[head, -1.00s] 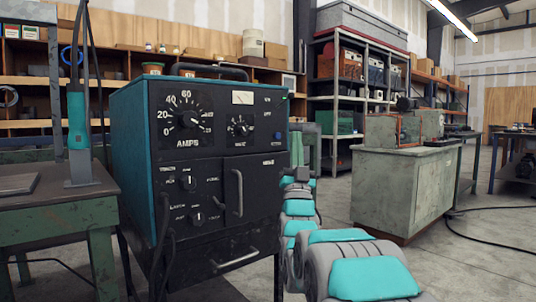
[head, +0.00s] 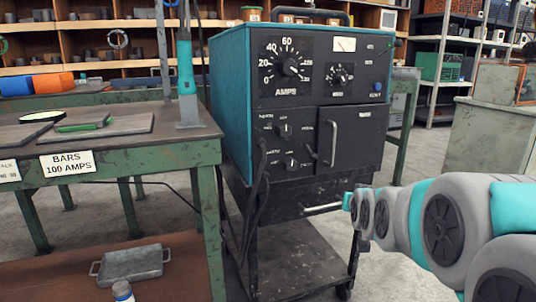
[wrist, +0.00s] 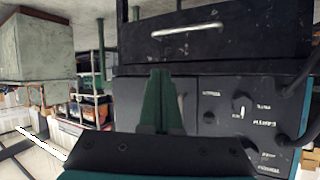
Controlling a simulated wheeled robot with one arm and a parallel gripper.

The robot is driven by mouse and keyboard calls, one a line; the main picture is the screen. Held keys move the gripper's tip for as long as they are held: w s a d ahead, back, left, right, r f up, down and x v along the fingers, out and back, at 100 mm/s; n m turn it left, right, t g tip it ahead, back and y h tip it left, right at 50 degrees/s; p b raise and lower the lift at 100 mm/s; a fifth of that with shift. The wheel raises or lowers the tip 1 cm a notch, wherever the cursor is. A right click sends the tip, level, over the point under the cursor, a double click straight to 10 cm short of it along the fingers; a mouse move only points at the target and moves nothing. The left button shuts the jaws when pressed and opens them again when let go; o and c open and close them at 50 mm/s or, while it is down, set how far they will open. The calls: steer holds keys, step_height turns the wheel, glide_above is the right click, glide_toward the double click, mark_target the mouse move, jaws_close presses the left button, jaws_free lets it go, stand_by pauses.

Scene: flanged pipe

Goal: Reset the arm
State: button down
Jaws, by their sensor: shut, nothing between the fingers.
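My gripper (wrist: 160,74) shows in the wrist view as two green fingers pressed together, shut and empty. Behind the fingers is the dark front of the welding machine, upside down in this view, with the bar handle (wrist: 187,30) above the fingertips and knobs to the right. In the head view my grey and teal arm (head: 450,225) reaches in from the right, its far end in front of the lower right of the welding machine (head: 300,110). The fingers cannot be made out there. I cannot tell whether they touch the machine.
A green workbench (head: 150,155) stands left of the machine, with plates on top and a "BARS 100 AMPS" label (head: 67,163). A metal tray (head: 132,265) lies on its lower shelf. The machine's black cart (head: 300,260) stands on open concrete floor. A grey cabinet (head: 480,145) is at the right.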

steer(key=s+a+f+n+g+y+p, duration=0.15)
steer(key=s+f+g, duration=0.3)
steer(key=s, duration=0.45)
steer(key=s+a+f+g+p, duration=0.1)
steer(key=s+a+f+g, duration=0.3)
steer(key=s, duration=0.6)
steer(key=s+f+g, duration=0.1)
steer(key=s+g, duration=0.2)
steer(key=s, duration=0.8)
steer(key=s+f+g+p, duration=0.1)
steer(key=s+f+g, duration=0.1)
steer(key=s, duration=1)
steer(key=shift+a+f+n+g, duration=0.2)
steer(key=shift+n+g, duration=0.25)
steer(key=shift+g, duration=0.2)
